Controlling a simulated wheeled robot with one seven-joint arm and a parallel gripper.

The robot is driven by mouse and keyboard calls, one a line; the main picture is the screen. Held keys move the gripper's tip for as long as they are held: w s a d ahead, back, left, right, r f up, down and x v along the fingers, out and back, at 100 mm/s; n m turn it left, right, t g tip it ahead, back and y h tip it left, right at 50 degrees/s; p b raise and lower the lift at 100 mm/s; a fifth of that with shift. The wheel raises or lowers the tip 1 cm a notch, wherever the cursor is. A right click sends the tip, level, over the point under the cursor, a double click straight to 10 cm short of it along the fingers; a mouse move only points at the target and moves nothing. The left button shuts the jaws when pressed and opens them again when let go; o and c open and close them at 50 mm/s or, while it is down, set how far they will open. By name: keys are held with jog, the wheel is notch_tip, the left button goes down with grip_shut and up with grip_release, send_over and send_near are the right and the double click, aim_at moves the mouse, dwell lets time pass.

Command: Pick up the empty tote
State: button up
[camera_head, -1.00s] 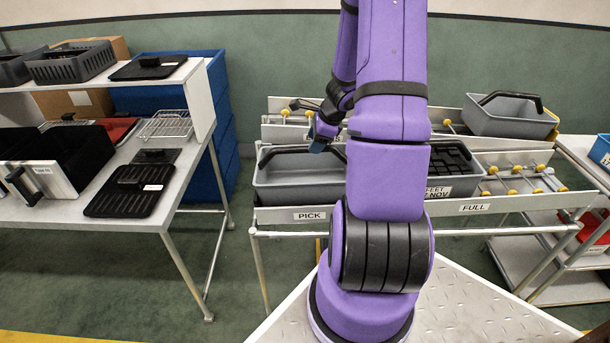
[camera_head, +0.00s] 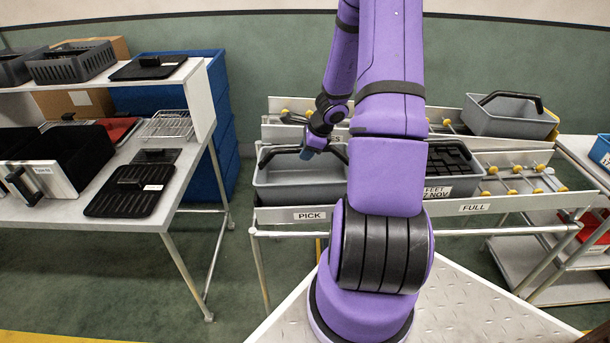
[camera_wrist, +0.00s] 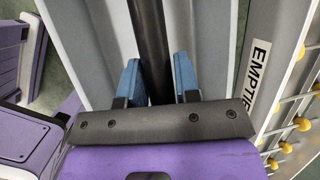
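The grey tote (camera_head: 300,194) with a black handle stands in the lane marked PICK, in the head view. Its inside looks empty where I can see it; my arm hides its right part. My gripper (camera_head: 309,152) is low over this tote at its handle. In the wrist view, the two blue fingers of my gripper (camera_wrist: 157,82) stand apart, one on each side of the black handle bar (camera_wrist: 150,35). I see no clear grip on the bar; whether the fingers touch it is hard to tell.
A black-filled tote (camera_head: 452,170) stands right of my arm, near the FULL sign (camera_head: 474,208). Another grey tote (camera_head: 505,118) with a black handle is on the rear lane. The EMPTIES label (camera_wrist: 257,75) lies right of my fingers. A table (camera_head: 190,172) with trays is at left.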

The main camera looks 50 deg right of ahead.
grip_shut()
jog(key=shift+r, duration=0.1)
